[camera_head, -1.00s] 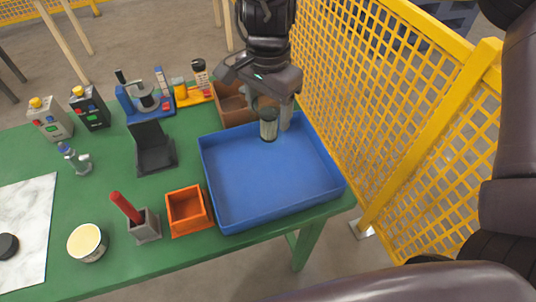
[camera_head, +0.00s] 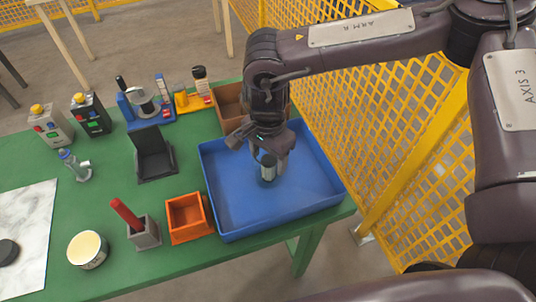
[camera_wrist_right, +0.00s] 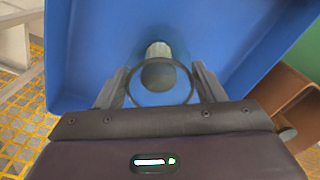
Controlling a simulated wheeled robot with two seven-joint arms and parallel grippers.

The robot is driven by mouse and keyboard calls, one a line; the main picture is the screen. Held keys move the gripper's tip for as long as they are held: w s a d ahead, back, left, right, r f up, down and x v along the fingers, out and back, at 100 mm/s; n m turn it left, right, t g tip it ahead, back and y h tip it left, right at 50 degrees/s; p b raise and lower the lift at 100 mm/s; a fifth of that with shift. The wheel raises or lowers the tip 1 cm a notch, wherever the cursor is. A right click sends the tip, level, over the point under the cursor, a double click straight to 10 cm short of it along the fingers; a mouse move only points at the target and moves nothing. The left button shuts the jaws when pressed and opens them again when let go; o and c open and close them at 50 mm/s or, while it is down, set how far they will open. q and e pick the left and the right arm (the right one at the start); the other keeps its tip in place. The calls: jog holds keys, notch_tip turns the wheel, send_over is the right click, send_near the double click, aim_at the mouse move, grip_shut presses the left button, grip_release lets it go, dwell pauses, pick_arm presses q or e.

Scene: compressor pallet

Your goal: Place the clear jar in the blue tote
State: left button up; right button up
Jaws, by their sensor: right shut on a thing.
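The clear jar (camera_head: 268,168) has a dark top and is upright inside the walls of the blue tote (camera_head: 235,217), toward its back. I cannot tell whether it touches the tote floor. My right gripper (camera_head: 272,160) reaches down from above and is shut on the jar. In the right wrist view the jar (camera_wrist_right: 158,73) sits between the two fingers, with the blue tote (camera_wrist_right: 92,45) around it. My left gripper is not in view.
An orange bin (camera_head: 188,217) stands just left of the tote, and a brown bin (camera_head: 230,112) stands behind it. A yellow mesh fence (camera_head: 400,125) rises close on the right. The rest of the tote floor looks empty.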

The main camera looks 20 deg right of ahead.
jog(key=shift+f, duration=0.1)
jog(key=o, duration=1.1)
jog(key=shift+r, duration=0.2)
notch_tip(320, 180, up, 12)
